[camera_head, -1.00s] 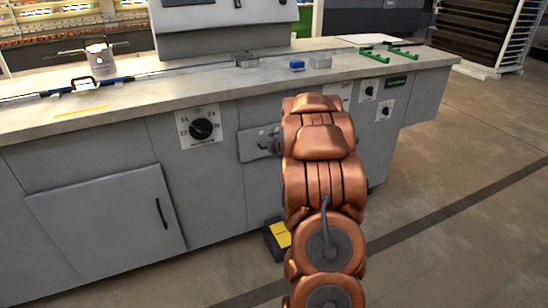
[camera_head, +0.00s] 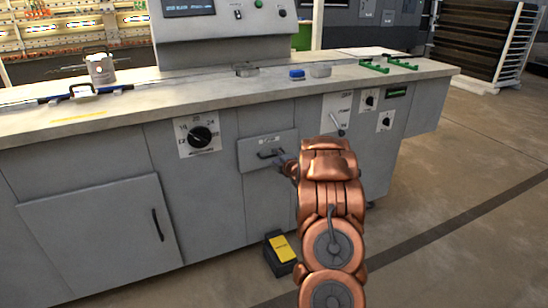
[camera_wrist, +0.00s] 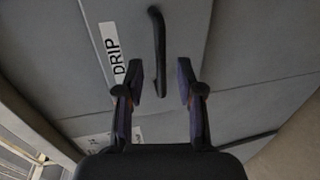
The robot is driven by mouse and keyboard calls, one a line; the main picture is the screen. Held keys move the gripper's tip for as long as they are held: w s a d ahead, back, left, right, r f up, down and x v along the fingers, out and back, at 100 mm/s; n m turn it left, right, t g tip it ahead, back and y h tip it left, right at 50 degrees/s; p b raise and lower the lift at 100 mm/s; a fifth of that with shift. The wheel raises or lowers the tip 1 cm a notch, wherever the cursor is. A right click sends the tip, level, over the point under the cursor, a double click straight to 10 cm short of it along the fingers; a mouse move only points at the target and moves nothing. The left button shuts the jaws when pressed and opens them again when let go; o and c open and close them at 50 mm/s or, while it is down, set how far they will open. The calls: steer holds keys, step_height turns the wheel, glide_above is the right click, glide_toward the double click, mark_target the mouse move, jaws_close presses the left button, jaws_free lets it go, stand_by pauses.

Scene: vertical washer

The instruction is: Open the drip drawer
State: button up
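The drip drawer (camera_head: 252,151) is a grey front panel in the machine's side, right of the large dial. It looks flush with the cabinet. In the wrist view its white label (camera_wrist: 115,55) reads DRIP. Beside the label is a dark bar handle (camera_wrist: 157,40); it also shows in the head view (camera_head: 268,154). My gripper (camera_wrist: 161,80) is open, and the handle's near end appears in the gap between its two fingers. I cannot tell whether a finger touches it. In the head view my gripper (camera_head: 287,166) is partly hidden by my arm, at the drawer's lower right.
The grey machine has a long worktop (camera_head: 215,88) above the drawer. A closed cabinet door (camera_head: 100,232) is at lower left. A black and yellow box (camera_head: 281,249) stands on the floor below the drawer. The floor (camera_head: 450,190) at right is clear.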

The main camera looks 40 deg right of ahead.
steer(key=shift+x, duration=1.65)
steer(key=shift+c, duration=0.3)
jaws_close()
